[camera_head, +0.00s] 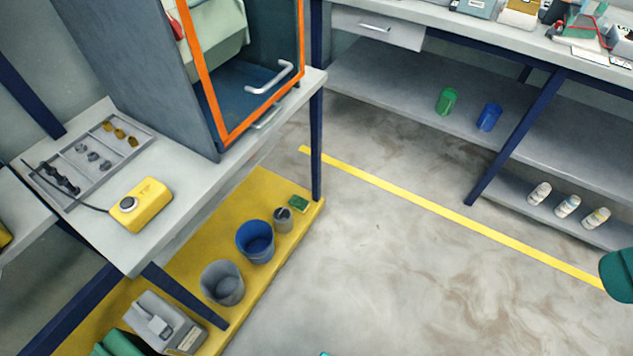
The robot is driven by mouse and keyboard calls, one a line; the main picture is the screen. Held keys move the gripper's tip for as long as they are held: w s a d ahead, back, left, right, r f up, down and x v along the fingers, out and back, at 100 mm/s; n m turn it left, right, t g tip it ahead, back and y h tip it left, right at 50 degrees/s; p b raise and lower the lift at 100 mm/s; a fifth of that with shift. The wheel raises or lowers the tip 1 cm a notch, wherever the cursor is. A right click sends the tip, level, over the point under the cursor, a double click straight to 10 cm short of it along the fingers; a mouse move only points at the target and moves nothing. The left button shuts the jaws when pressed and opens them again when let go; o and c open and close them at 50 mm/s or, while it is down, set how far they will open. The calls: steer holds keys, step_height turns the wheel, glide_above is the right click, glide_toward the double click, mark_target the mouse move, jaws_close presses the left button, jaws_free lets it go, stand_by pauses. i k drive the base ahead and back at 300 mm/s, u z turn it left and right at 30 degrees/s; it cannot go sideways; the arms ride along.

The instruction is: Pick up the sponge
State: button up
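The sponge (299,203) looks like a small green block with a yellowish edge. It lies flat on the yellow platform (222,205) low under the workbench, near the platform's far right corner. A small grey container (283,220) stands just to its left and nearer, apart from it or nearly touching. The bench's dark blue leg rises close behind the sponge.
A blue bucket (255,242) and a grey bucket (222,283) stand along the same platform. The bench above (190,185) holds a yellow device (141,205) and an orange-framed cabinet (250,120). Open concrete floor (380,270) lies to the right. A dark green shape (618,275) juts in at right.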

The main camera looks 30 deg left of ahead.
mark_target(299, 204)
steer(key=i, duration=2.75)
steer(key=u, duration=3.55)
